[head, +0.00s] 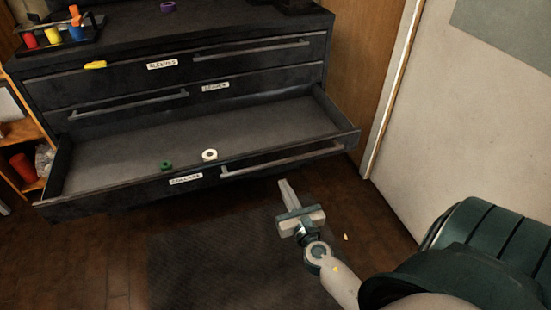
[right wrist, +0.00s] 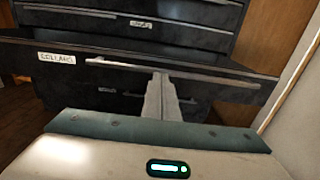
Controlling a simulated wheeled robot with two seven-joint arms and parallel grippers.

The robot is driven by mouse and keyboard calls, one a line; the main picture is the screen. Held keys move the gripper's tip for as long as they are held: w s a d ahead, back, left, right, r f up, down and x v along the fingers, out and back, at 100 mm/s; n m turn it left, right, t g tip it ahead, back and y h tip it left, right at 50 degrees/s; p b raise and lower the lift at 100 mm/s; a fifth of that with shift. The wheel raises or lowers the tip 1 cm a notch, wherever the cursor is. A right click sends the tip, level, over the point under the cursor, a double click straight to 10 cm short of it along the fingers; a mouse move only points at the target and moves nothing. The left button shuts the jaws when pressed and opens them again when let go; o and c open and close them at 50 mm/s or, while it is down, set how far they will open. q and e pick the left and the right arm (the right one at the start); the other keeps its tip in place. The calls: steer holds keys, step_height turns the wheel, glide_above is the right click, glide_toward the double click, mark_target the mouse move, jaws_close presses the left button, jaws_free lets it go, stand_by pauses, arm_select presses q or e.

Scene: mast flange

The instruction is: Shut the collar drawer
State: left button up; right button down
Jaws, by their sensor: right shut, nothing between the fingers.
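The collar drawer (head: 115,189) is pulled out from a black cabinet, with a "COLLARS" label and a long bar handle (head: 283,158) on its front. A green ring (head: 166,165) and a white ring (head: 209,155) lie inside it near the front. My right gripper (head: 284,184) is shut and empty, in front of and a little below the drawer front, near the handle. In the right wrist view its closed fingers (right wrist: 161,98) point toward the drawer front (right wrist: 210,84), overlapping the handle; I cannot tell whether they touch. My left gripper is not in view.
The drawers above (head: 130,88) look shut. The cabinet top holds a rack of coloured pieces (head: 65,34) and a purple ring (head: 168,6). A yellow piece (head: 95,65) lies at the upper drawer. A dark mat (head: 215,265) covers the floor; a pale wall (head: 470,120) stands right.

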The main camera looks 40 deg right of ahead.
glide_toward(268, 151)
steer(key=x, duration=0.5)
steer(key=shift+w, duration=0.1)
steer(key=shift+w+d, duration=0.15)
steer(key=shift+w, duration=0.5)
